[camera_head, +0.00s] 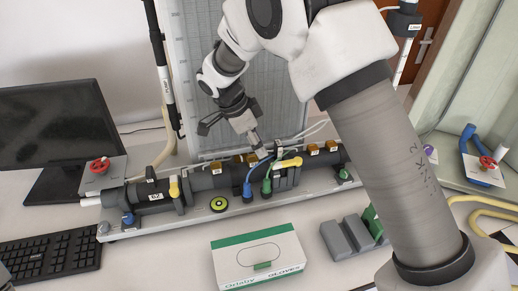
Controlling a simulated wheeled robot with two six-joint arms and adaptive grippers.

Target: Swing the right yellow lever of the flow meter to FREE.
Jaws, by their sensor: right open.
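The flow meter is a long dark pipe assembly (215,178) on a grey base plate across the table. Its right yellow lever (288,163) lies nearly level, pointing left and right along the pipe, beside the blue and green hose fittings. Its left yellow lever (174,187) stands upright across the pipe. My right gripper (231,138) is open and empty, above and behind the pipe, left of the right lever and apart from it. The FREE marking cannot be read. My left gripper is not in view.
A glove box (258,260) stands in front of the meter, with a grey stepped block (348,238) to its right. A monitor (58,130) and keyboard (50,255) are at left. The tall manometer board (285,75) rises behind. Red-handled valves stand at both sides.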

